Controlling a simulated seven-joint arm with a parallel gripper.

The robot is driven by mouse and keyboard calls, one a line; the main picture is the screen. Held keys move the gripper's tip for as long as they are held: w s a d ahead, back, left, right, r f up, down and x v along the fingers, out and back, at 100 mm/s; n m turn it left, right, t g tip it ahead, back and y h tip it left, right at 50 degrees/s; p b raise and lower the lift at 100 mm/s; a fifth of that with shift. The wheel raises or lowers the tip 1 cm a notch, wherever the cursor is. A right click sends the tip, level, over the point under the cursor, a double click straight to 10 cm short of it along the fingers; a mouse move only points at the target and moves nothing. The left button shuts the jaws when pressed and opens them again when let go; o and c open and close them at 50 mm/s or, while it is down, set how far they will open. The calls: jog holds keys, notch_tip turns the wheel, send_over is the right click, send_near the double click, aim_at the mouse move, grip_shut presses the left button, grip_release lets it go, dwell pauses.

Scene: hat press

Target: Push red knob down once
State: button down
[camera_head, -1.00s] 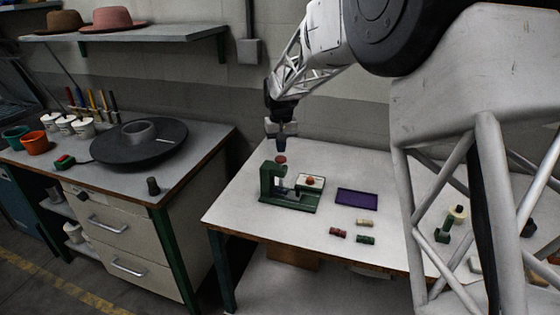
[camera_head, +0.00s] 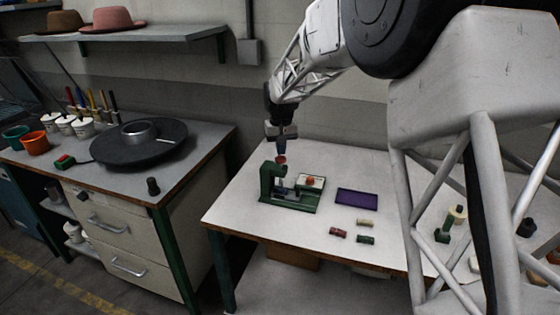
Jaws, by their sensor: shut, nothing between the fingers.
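A small green press (camera_head: 290,197) stands on the white table, with a red knob (camera_head: 281,160) on top of its upright arm at the left. A pale plate with a small orange-red piece (camera_head: 310,181) lies at the press's right side. My gripper (camera_head: 281,150) points straight down right above the red knob, fingers shut and empty. Its tips are at the knob's top and seem to touch it; a very thin gap cannot be ruled out at this size.
A purple tray (camera_head: 357,199) lies right of the press. Several small cylinders (camera_head: 365,239) lie in front of it. The left bench (camera_head: 215,137) holds a dark hat-shaped disc (camera_head: 139,142), pots and brushes. The table's front left is clear.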

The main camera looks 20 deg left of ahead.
jog(key=shift+f, duration=1.35)
dwell(0.6)
jog(key=shift+r, duration=1.55)
jog(key=shift+r, duration=2.5)
dwell(2.0)
